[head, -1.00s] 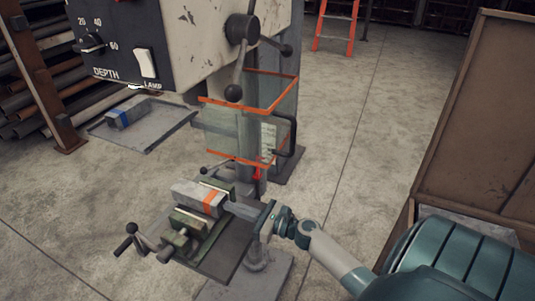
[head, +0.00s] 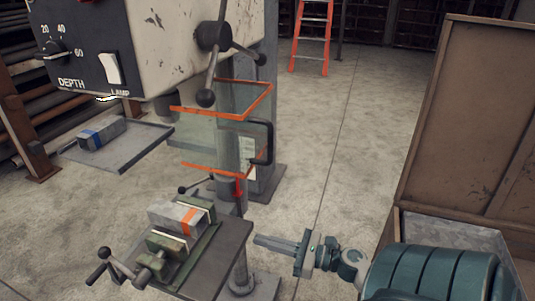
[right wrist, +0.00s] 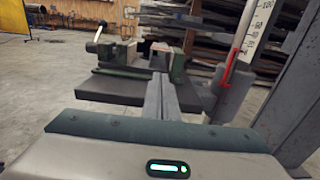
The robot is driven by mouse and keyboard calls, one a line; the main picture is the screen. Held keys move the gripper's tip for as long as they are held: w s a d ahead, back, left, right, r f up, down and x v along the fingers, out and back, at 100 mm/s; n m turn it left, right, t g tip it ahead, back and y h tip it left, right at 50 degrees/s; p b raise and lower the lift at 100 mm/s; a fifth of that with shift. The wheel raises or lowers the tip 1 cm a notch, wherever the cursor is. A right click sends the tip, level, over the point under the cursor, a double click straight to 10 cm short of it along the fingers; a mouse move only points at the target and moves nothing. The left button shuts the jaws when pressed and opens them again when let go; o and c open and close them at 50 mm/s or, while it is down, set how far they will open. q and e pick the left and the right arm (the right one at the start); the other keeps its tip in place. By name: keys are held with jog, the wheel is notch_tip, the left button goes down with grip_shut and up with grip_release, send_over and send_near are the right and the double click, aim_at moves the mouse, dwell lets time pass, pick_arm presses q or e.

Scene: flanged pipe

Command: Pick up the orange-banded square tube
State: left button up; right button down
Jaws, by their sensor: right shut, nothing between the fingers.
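The orange-banded square tube (head: 160,215) is a grey block with an orange stripe. It lies in the green vise (head: 205,246) on the drill press table, between the jaws. My right gripper (head: 262,241) is shut and empty, to the right of the vise and clear of the tube, with its fingers pointing left toward it. In the right wrist view the closed fingers (right wrist: 160,98) point at the vise (right wrist: 122,54) and partly cover the middle of it. The tube's end is small and unclear there. My left gripper is not in view.
A blue-banded tube (head: 101,134) lies on a grey tray (head: 128,158) at the left. The drill press head (head: 170,40) and its orange-edged guard (head: 215,125) stand above and behind the vise. A brown crate (head: 465,115) stands at the right. Floor is open between press and crate.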

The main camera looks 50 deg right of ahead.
jog(key=shift+s+d, duration=0.1)
jog(key=shift+s, duration=0.2)
